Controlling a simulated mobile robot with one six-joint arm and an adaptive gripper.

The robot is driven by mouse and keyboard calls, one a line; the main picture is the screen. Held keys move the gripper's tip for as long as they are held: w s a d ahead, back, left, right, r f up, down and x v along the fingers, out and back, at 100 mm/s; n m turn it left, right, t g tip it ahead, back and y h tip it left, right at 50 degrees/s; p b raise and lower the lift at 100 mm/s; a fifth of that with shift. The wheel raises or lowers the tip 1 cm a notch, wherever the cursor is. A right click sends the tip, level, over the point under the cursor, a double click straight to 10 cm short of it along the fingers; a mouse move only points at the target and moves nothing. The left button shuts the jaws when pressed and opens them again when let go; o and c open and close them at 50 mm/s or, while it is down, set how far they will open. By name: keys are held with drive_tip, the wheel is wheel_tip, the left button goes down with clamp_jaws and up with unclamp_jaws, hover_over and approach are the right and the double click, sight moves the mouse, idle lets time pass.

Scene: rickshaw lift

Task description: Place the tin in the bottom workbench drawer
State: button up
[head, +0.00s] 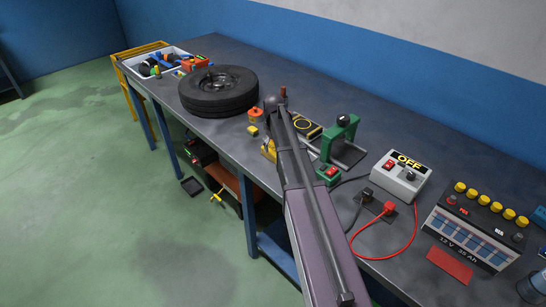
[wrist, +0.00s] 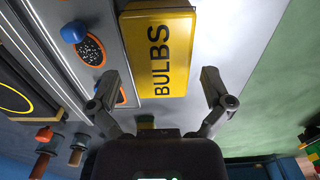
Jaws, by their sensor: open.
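The tin is a yellow box marked BULBS (wrist: 158,55) in the wrist view, lying on the grey bench top. In the head view a bit of yellow (head: 268,150), probably the tin, shows beside my arm, which hides the rest. My gripper (wrist: 165,88) is open, with one finger on each side of the tin's near end. I cannot tell whether the fingers touch it.
A tyre (head: 218,88) and a white tray (head: 157,66) stand at the far end of the bench. A green press (head: 340,135), grey OFF box (head: 400,178) and battery (head: 472,225) stand to the right. A grey panel with round discs (wrist: 88,48) lies left of the tin. The floor is mostly clear.

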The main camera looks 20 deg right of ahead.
drive_tip(key=shift+f+b, duration=1.1)
drive_tip(key=shift+f, duration=0.35)
drive_tip(key=c, duration=1)
drive_tip(key=shift+c, duration=0.2)
drive_tip(key=shift+r, duration=0.2)
wheel_tip(320, 180, up, 3)
drive_tip(key=p, duration=0.3)
drive_tip(key=shift+f, duration=0.2)
drive_tip(key=s+a, duration=0.1)
drive_tip(key=s, duration=0.4)
drive_tip(key=s+a+r+p, duration=0.1)
drive_tip(key=s+a, duration=0.1)
drive_tip(key=s, duration=0.3)
drive_tip(key=s+a+r+p, duration=0.1)
drive_tip(key=s, duration=0.4)
drive_tip(key=shift+s+a, duration=0.15)
drive_tip(key=shift+a, duration=0.25)
